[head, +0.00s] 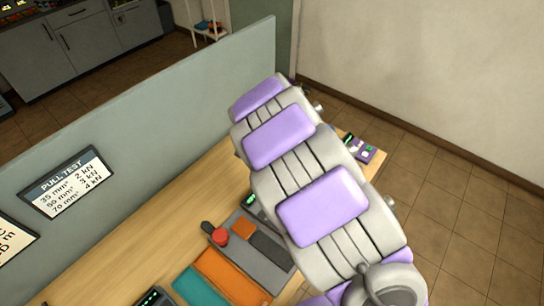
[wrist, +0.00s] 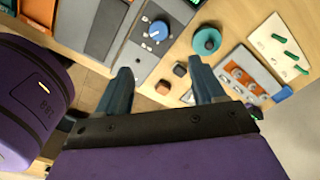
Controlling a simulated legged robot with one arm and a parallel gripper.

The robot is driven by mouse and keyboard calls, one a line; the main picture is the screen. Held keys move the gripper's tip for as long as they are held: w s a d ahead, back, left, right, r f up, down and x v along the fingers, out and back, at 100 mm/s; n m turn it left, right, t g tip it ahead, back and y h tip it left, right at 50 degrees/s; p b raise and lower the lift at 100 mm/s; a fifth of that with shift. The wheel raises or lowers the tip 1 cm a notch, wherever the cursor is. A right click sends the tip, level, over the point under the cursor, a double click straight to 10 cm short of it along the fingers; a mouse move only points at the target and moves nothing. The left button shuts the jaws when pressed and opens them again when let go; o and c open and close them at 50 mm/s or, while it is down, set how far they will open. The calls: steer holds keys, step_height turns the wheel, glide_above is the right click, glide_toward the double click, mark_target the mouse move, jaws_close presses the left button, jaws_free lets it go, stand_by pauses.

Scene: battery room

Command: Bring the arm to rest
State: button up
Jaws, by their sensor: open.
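My gripper (wrist: 163,72) shows in the wrist view, its two dark blue-grey fingers spread apart with nothing held between them. It is over the wooden bench, near a grey panel with a blue knob (wrist: 158,30). I cannot tell how far above the bench the fingertips are. In the head view my arm, grey with purple pads, stretches across the bench and hides part of it. The gripper itself is hidden there.
A teal disc (wrist: 207,40) and small dark blocks (wrist: 179,70) lie near the fingers. Tiled floor (head: 440,200) is clear right.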

steer(key=s+d+r+n+b, duration=0.2)
steer(key=s+d+r+n, duration=0.1)
steer(key=s+d+r, duration=0.25)
steer(key=s+d+r+n+b, duration=0.1)
steer(key=s+d+n+b, duration=0.1)
steer(key=s, duration=0.7)
steer(key=s+d+r+n+g+b, duration=0.1)
steer(key=s+d+n+b, duration=0.1)
steer(key=s+d+n, duration=0.2)
steer(key=s+d+r+n+b, duration=0.1)
steer(key=s+d+n+b, duration=0.1)
steer(key=s+n, duration=0.5)
steer(key=s, duration=0.6)
steer(key=shift+s+d+n+g, duration=0.3)
steer(key=shift+s+d+g, duration=0.1)
